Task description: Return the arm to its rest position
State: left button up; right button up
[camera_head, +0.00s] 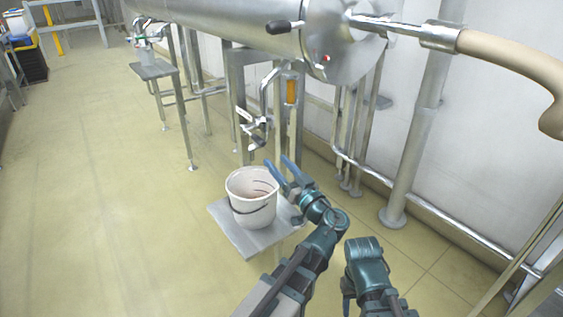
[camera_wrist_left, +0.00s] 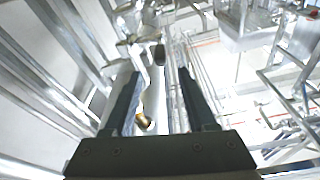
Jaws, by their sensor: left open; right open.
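My left gripper (camera_head: 277,161) is open in the head view, its two blue fingers raised beside and above the right rim of a white bucket (camera_head: 250,211). In the left wrist view, its dark fingers (camera_wrist_left: 158,90) are spread with nothing held between them. Part of my right arm (camera_head: 368,266) shows at the bottom, right of the left arm; its gripper fingers do not show.
The bucket stands on a low grey platform (camera_head: 231,231). A metal valve (camera_head: 256,128) hangs under the large steel tank (camera_head: 240,22). A hose (camera_head: 515,62) and wall pipes are on the right. Open floor (camera_head: 100,220) lies to the left.

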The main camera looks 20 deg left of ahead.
pick_arm(q)
jog(key=shift+f, duration=0.1)
jog(key=s+a+f+m+g+h, duration=0.1)
jog(key=s+a+f+g+h, duration=0.15)
jog(key=f, duration=0.45)
jog(key=s+a+f+m+g+h, duration=0.1)
jog(key=s+f+g+h, duration=0.25)
jog(key=f, duration=0.35)
jog(key=s+a+f+m+g+h, duration=0.1)
jog(key=s+a+f+g+h, duration=0.15)
jog(key=f, duration=0.35)
jog(key=s+d+f+m+g+h+p, duration=0.1)
jog(key=s+d+f+m+g+h, duration=0.2)
jog(key=d, duration=0.4)
jog(key=s+d+m+h, duration=0.1)
jog(key=s+d+m, duration=0.25)
jog(key=d, duration=0.25)
jog(key=s+d+f+m+g+h+p, duration=0.1)
jog(key=s+d+f+m+g+h, duration=0.1)
jog(key=s+d, duration=0.4)
notch_tip(320, 180, up, 38)
jog(key=w+d+p, duration=0.1)
jog(key=p, duration=3.6)
jog(key=shift+d+p, duration=0.15)
jog(key=shift+p, duration=0.15)
